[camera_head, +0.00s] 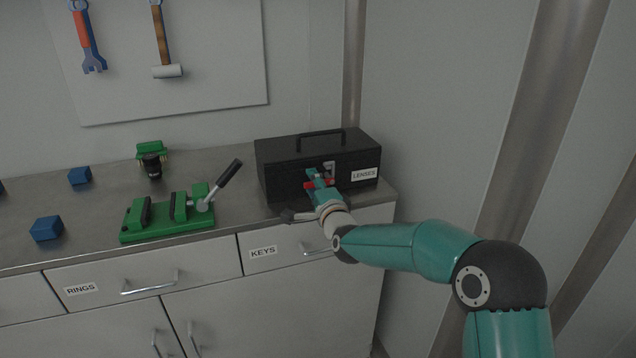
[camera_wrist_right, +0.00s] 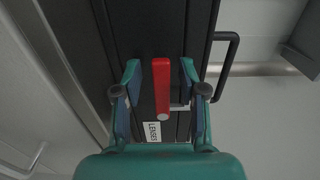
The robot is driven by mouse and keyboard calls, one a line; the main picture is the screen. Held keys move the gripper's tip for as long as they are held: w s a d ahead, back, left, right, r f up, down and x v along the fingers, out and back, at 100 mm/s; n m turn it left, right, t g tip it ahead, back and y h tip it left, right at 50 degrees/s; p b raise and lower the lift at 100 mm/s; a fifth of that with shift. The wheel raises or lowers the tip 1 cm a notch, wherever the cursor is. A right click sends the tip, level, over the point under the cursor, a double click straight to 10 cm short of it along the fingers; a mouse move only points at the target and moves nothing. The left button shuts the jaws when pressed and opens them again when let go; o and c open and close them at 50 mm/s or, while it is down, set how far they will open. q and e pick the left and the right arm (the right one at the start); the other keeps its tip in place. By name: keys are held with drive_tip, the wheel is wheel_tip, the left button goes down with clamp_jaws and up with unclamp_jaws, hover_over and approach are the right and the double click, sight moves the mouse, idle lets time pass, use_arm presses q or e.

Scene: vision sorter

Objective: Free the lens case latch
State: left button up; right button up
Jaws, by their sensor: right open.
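The lens case is a black box (camera_head: 275,165) with a top handle and a white LENSES label (camera_head: 364,175), standing at the right end of the counter. Its red latch (camera_wrist_right: 161,92) is a straight bar on the front, seen in the right wrist view. In the head view the latch is mostly hidden behind my gripper. My right gripper (camera_head: 321,177) is at the case front. Its open fingers (camera_wrist_right: 160,68) stand one on each side of the red latch, with a visible gap on both sides. My left gripper is not in view.
Blue blocks (camera_head: 46,228) lie farther left. Drawers with handles are below the counter; the wall is close on the right.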

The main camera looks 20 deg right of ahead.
drive_tip(key=shift+c, duration=0.2)
clamp_jaws()
drive_tip(key=shift+f, duration=0.1)
